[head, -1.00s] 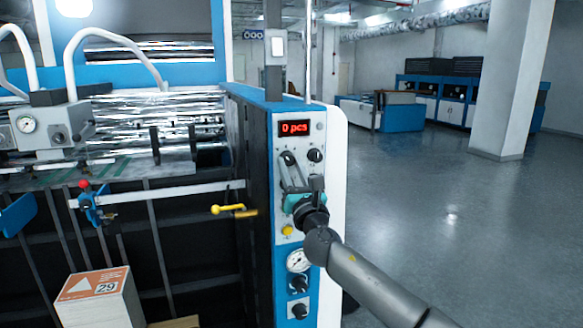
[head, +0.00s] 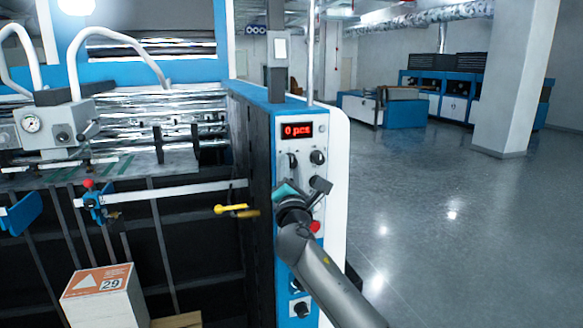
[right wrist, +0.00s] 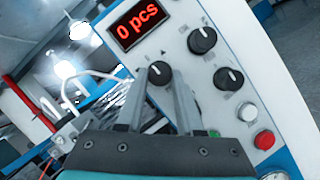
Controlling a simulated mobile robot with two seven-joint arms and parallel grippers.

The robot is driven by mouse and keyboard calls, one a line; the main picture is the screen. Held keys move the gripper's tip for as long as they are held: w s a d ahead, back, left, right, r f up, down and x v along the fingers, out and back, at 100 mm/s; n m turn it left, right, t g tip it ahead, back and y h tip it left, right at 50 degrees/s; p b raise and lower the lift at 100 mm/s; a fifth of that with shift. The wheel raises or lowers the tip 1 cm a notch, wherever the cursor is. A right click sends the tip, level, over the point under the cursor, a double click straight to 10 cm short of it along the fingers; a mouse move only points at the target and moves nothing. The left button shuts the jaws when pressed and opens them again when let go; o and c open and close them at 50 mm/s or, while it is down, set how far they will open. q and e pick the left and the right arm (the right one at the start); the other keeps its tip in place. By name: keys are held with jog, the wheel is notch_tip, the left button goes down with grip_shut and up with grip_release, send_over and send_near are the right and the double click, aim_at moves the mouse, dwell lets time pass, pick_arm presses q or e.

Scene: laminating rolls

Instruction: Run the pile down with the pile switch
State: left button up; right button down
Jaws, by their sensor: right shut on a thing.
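The control panel (head: 330,190) stands at the right end of the machine. Its display (head: 297,130) reads 0 pcs. My right gripper (right wrist: 164,72) is shut on the dark rotary switch (right wrist: 160,72) at the panel's upper left; that switch also shows in the head view (head: 291,160). Its label is not readable. My right wrist and gripper hide the panel's middle in the head view. My left gripper is not in view.
Beside the held switch are two more dark knobs, one upper right (right wrist: 202,40) and one below it (right wrist: 228,80). A red button (right wrist: 264,139) sits lower. A yellow handle (head: 232,209) juts out left of the panel. The floor to the right is open.

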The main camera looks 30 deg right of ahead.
dwell(0.3)
jog(key=c, duration=0.5)
grip_release()
jog(key=shift+c, duration=0.2)
jog(key=b+v, duration=0.2)
jog(key=v, duration=1.3)
jog(key=shift+a, duration=0.2)
